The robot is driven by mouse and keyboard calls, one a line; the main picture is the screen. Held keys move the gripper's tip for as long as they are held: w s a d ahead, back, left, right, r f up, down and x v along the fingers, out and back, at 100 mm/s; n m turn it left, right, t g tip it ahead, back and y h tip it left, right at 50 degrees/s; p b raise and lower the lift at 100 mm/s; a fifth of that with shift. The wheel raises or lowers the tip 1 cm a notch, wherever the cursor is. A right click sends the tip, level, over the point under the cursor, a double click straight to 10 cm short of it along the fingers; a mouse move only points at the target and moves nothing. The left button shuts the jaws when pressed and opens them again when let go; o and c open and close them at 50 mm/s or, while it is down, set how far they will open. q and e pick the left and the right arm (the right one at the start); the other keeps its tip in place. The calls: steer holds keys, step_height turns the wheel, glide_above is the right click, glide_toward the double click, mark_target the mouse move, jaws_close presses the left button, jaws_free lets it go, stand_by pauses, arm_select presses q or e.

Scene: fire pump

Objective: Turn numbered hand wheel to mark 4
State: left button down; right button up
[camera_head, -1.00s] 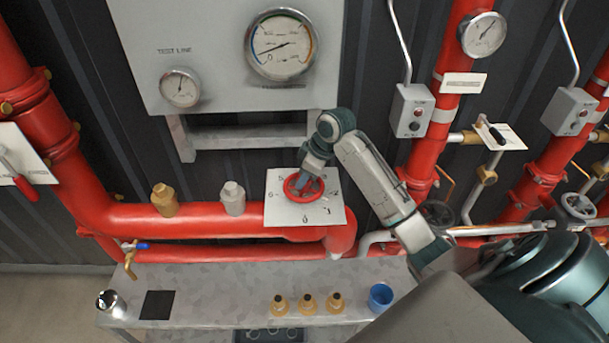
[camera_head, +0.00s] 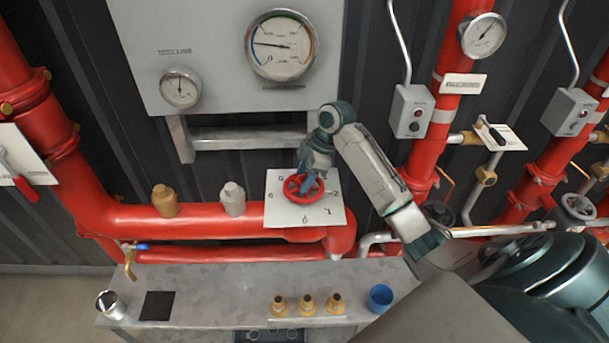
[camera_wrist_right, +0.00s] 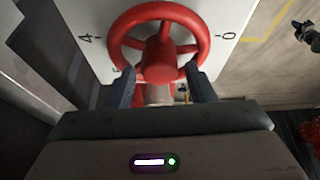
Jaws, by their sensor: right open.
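The red hand wheel (camera_head: 304,188) sits on a white numbered plate (camera_head: 283,215) on the red pipe. In the right wrist view the wheel (camera_wrist_right: 160,73) fills the upper middle, with a 4 on the plate (camera_wrist_right: 92,62) at its left and a 0 at its right. My right gripper (camera_wrist_right: 160,90) is open, its two dark fingers on either side of the wheel's near part and hub. I cannot tell whether they touch it. In the head view my right gripper (camera_head: 308,184) reaches down over the wheel and hides part of it. My left gripper is out of view.
A steel bench (camera_head: 225,308) below carries several brass fittings, a blue cup (camera_head: 380,297) and a metal cup (camera_head: 110,304). A gauge panel (camera_head: 215,60) is above the wheel. A brass fitting (camera_head: 164,201) stands on the pipe at left.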

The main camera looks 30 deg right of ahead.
steer(key=m+t, duration=0.1)
steer(key=m, duration=0.2)
steer(key=shift+f+h, duration=0.1)
steer(key=shift+h, duration=0.3)
steer(key=m+t+h, duration=0.1)
steer(key=m, duration=0.3)
steer(key=shift+s+a+m, duration=0.1)
steer(key=shift+m, duration=0.2)
steer(key=m+h, duration=0.1)
steer(key=m, duration=0.2)
steer(key=shift+t, duration=0.3)
steer(key=m+h, duration=0.2)
steer(key=m, duration=0.2)
steer(key=shift+a+m, duration=0.15)
steer(key=shift+m, duration=0.15)
steer(key=m+h, duration=0.1)
steer(key=m, duration=0.1)
steer(key=m+g+h, duration=0.1)
steer(key=m, duration=0.2)
steer(key=m+g+h, duration=0.1)
steer(key=m, duration=0.3)
steer(key=shift+w, duration=0.2)
steer(key=shift+c, duration=0.4)
